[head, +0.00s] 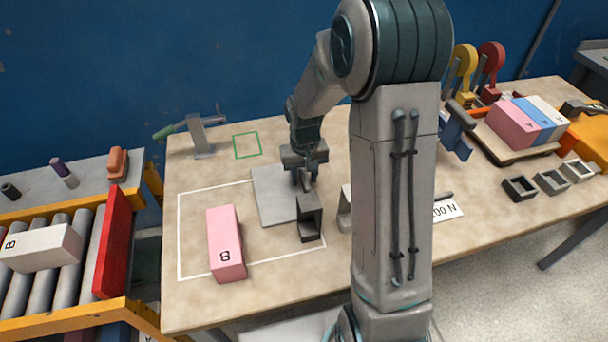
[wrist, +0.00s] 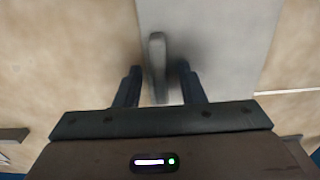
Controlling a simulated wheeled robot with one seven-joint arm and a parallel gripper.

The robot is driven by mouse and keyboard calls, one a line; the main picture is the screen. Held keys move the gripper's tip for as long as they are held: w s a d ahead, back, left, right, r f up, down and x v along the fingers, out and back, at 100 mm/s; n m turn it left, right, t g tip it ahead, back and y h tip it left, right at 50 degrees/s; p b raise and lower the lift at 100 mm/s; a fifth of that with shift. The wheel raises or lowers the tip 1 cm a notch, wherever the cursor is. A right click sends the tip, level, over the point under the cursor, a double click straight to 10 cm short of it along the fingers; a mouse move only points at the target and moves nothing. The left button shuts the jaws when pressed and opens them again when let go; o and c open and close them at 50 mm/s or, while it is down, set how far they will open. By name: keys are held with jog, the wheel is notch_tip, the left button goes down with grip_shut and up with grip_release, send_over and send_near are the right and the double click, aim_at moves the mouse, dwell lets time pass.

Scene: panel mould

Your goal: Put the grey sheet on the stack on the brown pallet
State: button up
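The grey sheet (head: 272,192) lies flat on the table, partly inside a white outlined area, with its right part hidden by my gripper. My gripper (head: 304,180) is over the sheet's right side. In the wrist view the sheet (wrist: 215,45) shows a grey upright handle-like piece (wrist: 157,60) near its edge. My open gripper (wrist: 157,88) has one finger on each side of this piece, with gaps visible. A light brown board (head: 492,147) at the right bears pink, blue and white blocks; I cannot tell whether it is the brown pallet. No stack of sheets is clearly visible; my arm hides part of the table.
A dark open box (head: 310,222) is close by my gripper. Small open boxes (head: 551,182) sit at the right. A green outlined square (head: 246,145) on the table is empty. A roller conveyor (head: 45,277) stands left.

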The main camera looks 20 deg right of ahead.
notch_tip(320, 180, up, 12)
jog(key=s+r+t, duration=0.1)
jog(key=s+r, duration=0.1)
jog(key=s, duration=0.7)
jog(key=s+r+t, duration=0.1)
jog(key=s+r, duration=0.2)
jog(key=s, duration=0.6)
jog(key=shift+s+a+t, duration=0.2)
jog(key=shift+s+t, duration=0.05)
jog(key=shift+t, duration=0.05)
jog(key=shift+o, duration=0.4)
jog(key=shift+s+a, duration=0.1)
jog(key=shift+s, duration=0.4)
jog(key=w+f+g+p, duration=0.1)
jog(key=w+f+p, duration=0.1)
jog(key=w, duration=0.7)
jog(key=w+f+p, duration=0.2)
jog(key=w, duration=0.6)
jog(key=f, duration=0.5)
jog(key=w+f, duration=0.1)
jog(key=f, duration=0.2)
jog(key=shift+w+a, duration=0.1)
jog(key=f, duration=0.2)
jog(key=w+d+f+p, duration=0.1)
jog(key=shift+f, duration=0.4)
jog(key=shift+w+a+f, duration=0.1)
jog(key=shift+w+f, duration=0.05)
jog(key=shift+f, duration=0.45)
